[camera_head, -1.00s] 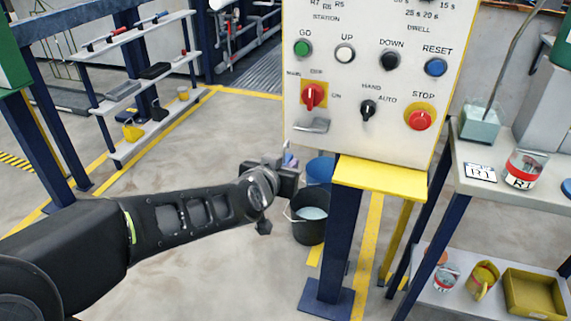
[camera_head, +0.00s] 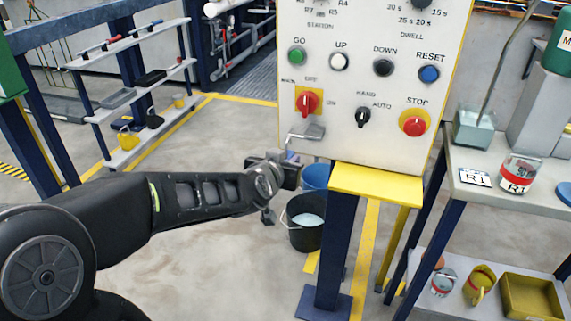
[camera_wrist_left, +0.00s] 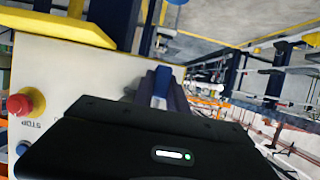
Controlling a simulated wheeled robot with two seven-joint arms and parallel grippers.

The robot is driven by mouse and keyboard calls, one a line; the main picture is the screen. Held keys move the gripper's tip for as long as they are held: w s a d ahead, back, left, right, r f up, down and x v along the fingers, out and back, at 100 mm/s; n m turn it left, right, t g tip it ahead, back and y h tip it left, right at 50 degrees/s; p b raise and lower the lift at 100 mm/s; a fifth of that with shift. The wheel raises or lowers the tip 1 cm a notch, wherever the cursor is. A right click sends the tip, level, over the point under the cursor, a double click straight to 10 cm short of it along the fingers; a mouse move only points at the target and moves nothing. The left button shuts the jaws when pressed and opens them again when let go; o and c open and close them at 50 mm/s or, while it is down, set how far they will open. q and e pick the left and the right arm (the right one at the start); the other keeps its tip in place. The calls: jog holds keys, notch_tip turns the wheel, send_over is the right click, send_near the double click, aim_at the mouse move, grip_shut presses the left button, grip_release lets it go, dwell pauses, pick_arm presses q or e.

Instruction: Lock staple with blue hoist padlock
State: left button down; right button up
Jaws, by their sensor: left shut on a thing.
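The white control panel (camera_head: 365,90) carries a red rotary switch on a yellow plate (camera_head: 308,102). A grey metal fitting, apparently the staple (camera_head: 306,131), sticks out below this switch. My left gripper (camera_head: 289,163) is below and slightly left of the fitting, apart from it, near the panel's lower left corner. It is shut on a small blue thing, apparently the padlock (camera_head: 293,156), mostly hidden by the gripper in the head view. In the left wrist view the blue padlock (camera_wrist_left: 162,84) shows between the dark fingers; its shackle cannot be made out. My right gripper is not in view.
A yellow ledge (camera_head: 375,182) juts out under the panel. A black bucket (camera_head: 306,232) and a blue bin (camera_head: 316,175) stand on the floor below. A side table (camera_head: 515,197) with a tin stands right, a tool shelf (camera_head: 130,90) back left. The left floor is open.

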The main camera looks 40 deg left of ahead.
aim_at(315, 154)
pick_arm(q)
jog(key=shift+w+a+r+p, duration=0.1)
jog(key=shift+w+a+p, duration=0.2)
jog(key=shift+w, duration=0.7)
jog(key=shift+w+a+f+p, duration=0.15)
jog(key=shift+w+a, duration=0.25)
jog(key=shift+w, duration=0.65)
jog(key=shift+w+a+r+p, duration=0.2)
jog(key=shift+w+a, duration=0.15)
jog(key=shift+w, duration=0.65)
jog(key=shift+f+b, duration=1.3)
jog(key=shift+f, duration=0.2)
jog(key=shift+w+d+r+p, duration=0.15)
jog(key=shift+d+r+p, duration=0.1)
jog(key=shift+p, duration=0.35)
jog(key=shift+w+d+p, duration=0.15)
jog(key=shift+d+p, duration=0.25)
jog(key=shift+d, duration=0.05)
jog(key=shift+w+d+f+p, duration=0.1)
jog(key=shift+w+d+p, duration=0.1)
jog(key=shift+d+p, duration=0.35)
jog(key=shift+w+d+p, duration=0.2)
jog(key=shift+d+p, duration=0.25)
jog(key=shift+d, duration=0.15)
